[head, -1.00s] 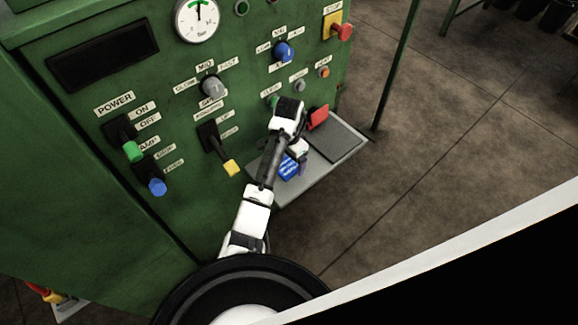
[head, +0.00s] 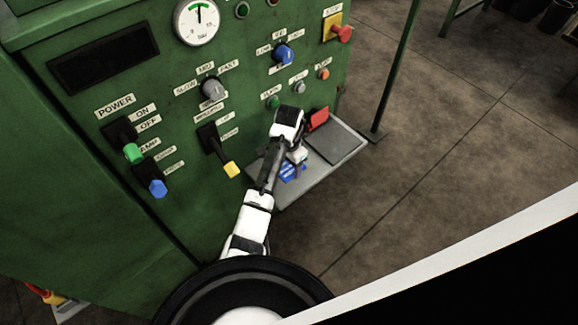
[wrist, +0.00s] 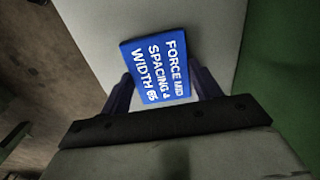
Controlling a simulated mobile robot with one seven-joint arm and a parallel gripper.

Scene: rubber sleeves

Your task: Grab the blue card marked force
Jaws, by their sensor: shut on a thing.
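The blue card (wrist: 158,68) fills the middle of the wrist view, with white text that reads "FORCE MID", "SPACING 4" and "WIDTH" with a last number I cannot read surely. My gripper (wrist: 160,92) is shut on the card, with one dark finger at each side edge. In the head view the blue card (head: 291,171) shows partly below my gripper (head: 298,165), over the grey shelf (head: 283,196). My arm hides part of it. I cannot tell whether the card touches the shelf.
A red card (head: 319,119) stands at the back of the shelf, beside a dark grey pad (head: 335,143). The green machine panel (head: 80,215) rises behind, with a yellow-tipped lever (head: 231,170) left of my arm. Open floor (head: 440,140) lies to the right.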

